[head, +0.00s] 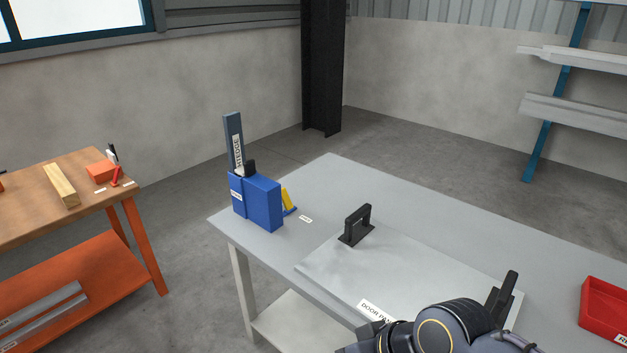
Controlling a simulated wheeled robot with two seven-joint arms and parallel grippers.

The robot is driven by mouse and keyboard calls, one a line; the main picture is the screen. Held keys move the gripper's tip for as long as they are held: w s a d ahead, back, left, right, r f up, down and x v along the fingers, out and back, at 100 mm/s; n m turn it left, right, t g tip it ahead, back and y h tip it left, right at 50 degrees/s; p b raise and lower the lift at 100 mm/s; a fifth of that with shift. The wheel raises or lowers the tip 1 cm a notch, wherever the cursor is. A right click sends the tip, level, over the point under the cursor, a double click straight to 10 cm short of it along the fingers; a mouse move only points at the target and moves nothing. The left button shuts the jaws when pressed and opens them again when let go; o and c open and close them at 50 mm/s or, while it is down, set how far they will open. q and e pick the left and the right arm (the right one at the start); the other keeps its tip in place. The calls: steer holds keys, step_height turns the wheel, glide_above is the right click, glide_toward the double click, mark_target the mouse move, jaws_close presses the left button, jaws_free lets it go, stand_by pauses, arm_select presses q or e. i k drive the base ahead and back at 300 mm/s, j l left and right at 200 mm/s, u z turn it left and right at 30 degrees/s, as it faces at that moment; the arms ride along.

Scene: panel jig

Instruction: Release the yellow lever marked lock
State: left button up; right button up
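The yellow lever (288,201) stands tilted at the right side of the blue clamp block (257,204), on the far left part of the grey table. A small white label (305,218) lies on the tabletop beside it; its text is too small to read. One dark arm of mine, which looks like the right, comes in at the bottom edge over the near side of the door panel, well away from the lever. Its fingertips cannot be made out. My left gripper is not in view.
The grey door panel (400,270) lies on the table (330,180) with a black handle (357,226) standing on it. A tall blue-grey bar (233,140) rises from the clamp block. A red bin (605,315) is at right. An orange workbench (60,205) stands at left.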

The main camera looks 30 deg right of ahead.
mark_target(287, 202)
steer(key=i+l+z, duration=0.1)
steer(key=i+z, duration=0.75)
steer(key=k+z, duration=0.1)
steer(key=z, duration=0.25)
steer(key=i+j+z, duration=0.15)
steer(key=j+z, duration=0.15)
steer(key=i+j+z, duration=0.1)
steer(key=j+z, duration=0.25)
steer(key=i+j+z, duration=0.1)
steer(key=j+z, duration=0.2)
steer(key=i+j+z, duration=0.1)
steer(key=j, duration=0.9)
steer(key=i+j+z, duration=0.1)
steer(key=j, duration=0.95)
steer(key=l, duration=0.75)
